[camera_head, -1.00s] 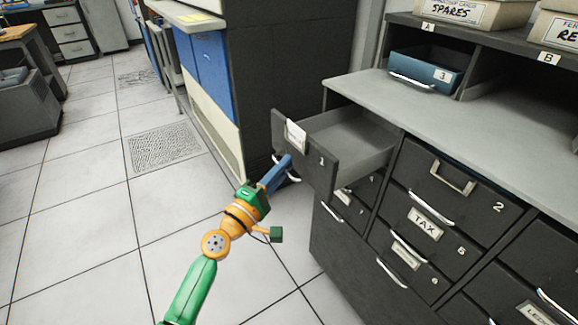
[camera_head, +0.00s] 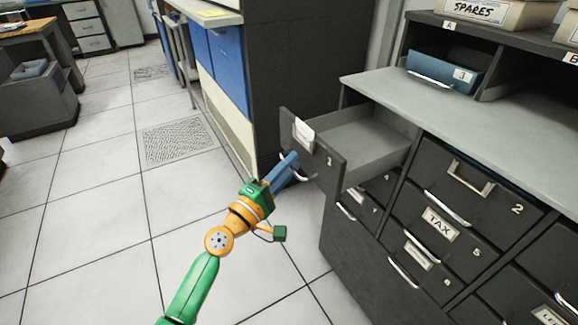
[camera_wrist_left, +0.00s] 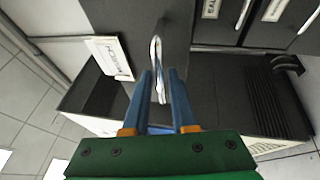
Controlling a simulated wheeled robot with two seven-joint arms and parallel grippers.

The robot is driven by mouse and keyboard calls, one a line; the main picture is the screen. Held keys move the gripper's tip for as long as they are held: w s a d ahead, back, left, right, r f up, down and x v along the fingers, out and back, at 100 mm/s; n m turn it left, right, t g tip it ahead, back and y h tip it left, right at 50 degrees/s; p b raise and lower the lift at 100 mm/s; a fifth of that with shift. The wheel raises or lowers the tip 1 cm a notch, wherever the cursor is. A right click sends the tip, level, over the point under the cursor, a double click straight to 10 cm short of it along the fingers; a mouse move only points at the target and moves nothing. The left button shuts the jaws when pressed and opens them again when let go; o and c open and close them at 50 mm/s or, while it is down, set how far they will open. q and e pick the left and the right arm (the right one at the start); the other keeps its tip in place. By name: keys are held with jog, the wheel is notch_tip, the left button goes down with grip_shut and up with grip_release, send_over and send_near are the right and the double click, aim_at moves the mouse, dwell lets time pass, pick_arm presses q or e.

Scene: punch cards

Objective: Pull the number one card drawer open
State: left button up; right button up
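The number one card drawer (camera_head: 312,160) is a dark drawer with a white card label and a bare grey inside. It stands well out from the top left of the cabinet. Its metal handle (camera_wrist_left: 157,70) shows upright in the left wrist view, between my left gripper's blue fingers (camera_wrist_left: 161,85). In the head view my left gripper (camera_head: 287,170) is at the handle, on the front of the drawer. The fingers stand a little apart, with a gap to the right of the handle in the wrist view. My right gripper is not in view.
A blue drawer marked 3 (camera_head: 445,72) sits in the shelf above the grey top. A tall dark cabinet (camera_head: 305,70) stands behind. The tiled floor to the left is clear.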

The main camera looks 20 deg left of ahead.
pick_arm(q)
jog(key=b+v, duration=0.2)
jog(key=v, duration=0.5)
